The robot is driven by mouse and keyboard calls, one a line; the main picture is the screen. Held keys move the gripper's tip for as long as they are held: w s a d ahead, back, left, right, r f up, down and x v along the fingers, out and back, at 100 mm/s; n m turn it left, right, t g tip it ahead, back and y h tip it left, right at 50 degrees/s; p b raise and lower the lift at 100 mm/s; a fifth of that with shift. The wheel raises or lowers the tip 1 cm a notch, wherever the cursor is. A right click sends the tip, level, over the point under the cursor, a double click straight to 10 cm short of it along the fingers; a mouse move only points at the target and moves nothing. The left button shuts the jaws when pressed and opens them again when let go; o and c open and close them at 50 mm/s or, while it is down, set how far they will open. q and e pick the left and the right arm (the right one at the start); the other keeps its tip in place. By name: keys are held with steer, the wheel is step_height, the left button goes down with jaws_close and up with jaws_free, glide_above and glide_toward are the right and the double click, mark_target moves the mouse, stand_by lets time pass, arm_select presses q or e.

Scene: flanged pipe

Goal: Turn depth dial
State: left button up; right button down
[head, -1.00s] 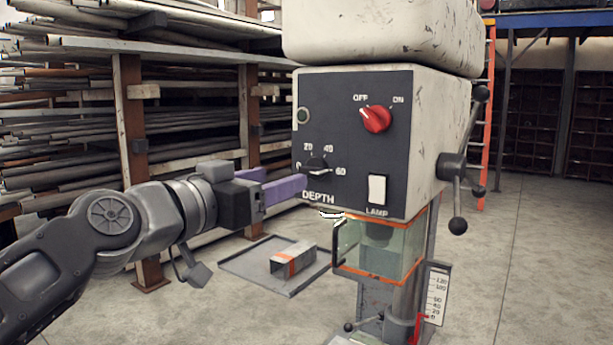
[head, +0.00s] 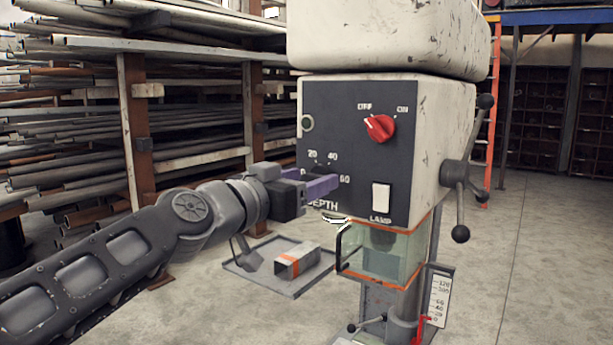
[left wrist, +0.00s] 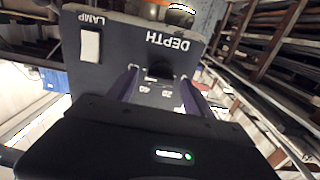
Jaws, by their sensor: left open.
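The depth dial (head: 327,170) is a small black knob on the dark front panel (head: 352,130) of the drill press, with marks such as 20, 40 and 60 around it. My left gripper (head: 322,184) is at the dial, its purple fingers partly covering it and the DEPTH label in the head view. In the left wrist view the dial (left wrist: 160,70) shows between the two spread fingers, which are apart from each other. Whether a finger touches the dial I cannot tell. My right gripper is not in view.
A red off/on switch (head: 380,128) and a white lamp switch (head: 381,197) are on the same panel. A clear guard (head: 385,255) is below. A lever handle (head: 460,190) sticks out at right.

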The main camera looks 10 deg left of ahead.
arm_select(q)
steer(key=shift+c, duration=0.2)
jaws_close()
stand_by(0.5)
steer(key=shift+n, duration=0.4)
steer(key=n, duration=1.1)
stand_by(0.5)
